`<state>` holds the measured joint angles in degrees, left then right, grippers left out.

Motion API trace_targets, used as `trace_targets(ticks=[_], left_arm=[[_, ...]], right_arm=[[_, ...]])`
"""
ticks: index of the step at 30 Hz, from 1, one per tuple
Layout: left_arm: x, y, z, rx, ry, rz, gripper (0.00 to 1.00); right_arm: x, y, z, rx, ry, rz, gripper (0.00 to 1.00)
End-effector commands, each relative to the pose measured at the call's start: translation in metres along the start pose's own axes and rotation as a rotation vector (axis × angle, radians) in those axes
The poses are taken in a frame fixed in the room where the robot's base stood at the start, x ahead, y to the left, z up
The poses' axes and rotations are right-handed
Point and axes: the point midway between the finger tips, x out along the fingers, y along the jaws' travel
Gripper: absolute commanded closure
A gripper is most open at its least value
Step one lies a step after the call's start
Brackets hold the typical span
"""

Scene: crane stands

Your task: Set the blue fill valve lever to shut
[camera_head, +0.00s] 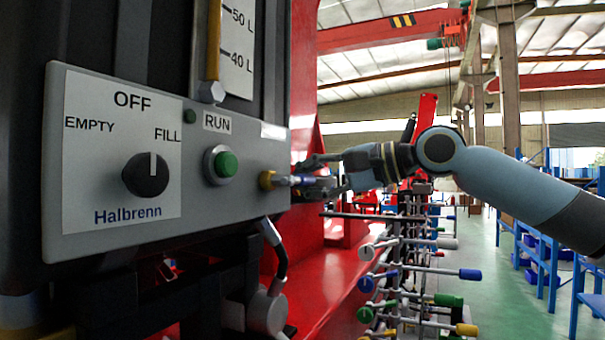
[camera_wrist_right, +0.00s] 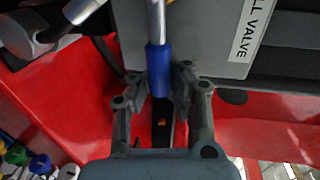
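The blue fill valve lever has a bright shaft (camera_wrist_right: 156,18) and a blue grip sleeve (camera_wrist_right: 158,65). In the head view the lever (camera_head: 285,181) points right from a brass fitting (camera_head: 266,180) on the grey control panel (camera_head: 240,140). My right gripper (camera_wrist_right: 164,82) has its two fingers on either side of the blue sleeve, apparently pressed against it. In the head view my right gripper (camera_head: 306,178) comes in from the right and partly hides the lever's end. My left gripper is not in view.
The panel carries a black selector knob (camera_head: 146,174) and a green RUN button (camera_head: 226,164) left of the lever. A hose (camera_head: 277,250) hangs below. A rack of coloured-tipped rods (camera_head: 410,275) stands below right, near a red structure (camera_head: 330,275).

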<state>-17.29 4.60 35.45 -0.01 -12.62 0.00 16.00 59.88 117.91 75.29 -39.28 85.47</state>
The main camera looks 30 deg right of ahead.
Motion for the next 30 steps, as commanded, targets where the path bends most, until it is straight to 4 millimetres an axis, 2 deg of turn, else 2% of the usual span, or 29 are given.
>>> trace_targets(ticks=[14, 23, 30], left_arm=[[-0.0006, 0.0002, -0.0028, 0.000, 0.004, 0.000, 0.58], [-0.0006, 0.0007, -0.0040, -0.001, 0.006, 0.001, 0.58], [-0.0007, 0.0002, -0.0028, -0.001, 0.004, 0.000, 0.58]], right_arm=[[0.0004, 0.0040, -0.0006, 0.020, -0.003, 0.007, 1.00], [0.0004, 0.0027, -0.0005, 0.017, -0.002, 0.004, 0.60], [0.0003, 0.0015, -0.0003, 0.016, -0.002, 0.001, 0.58]])
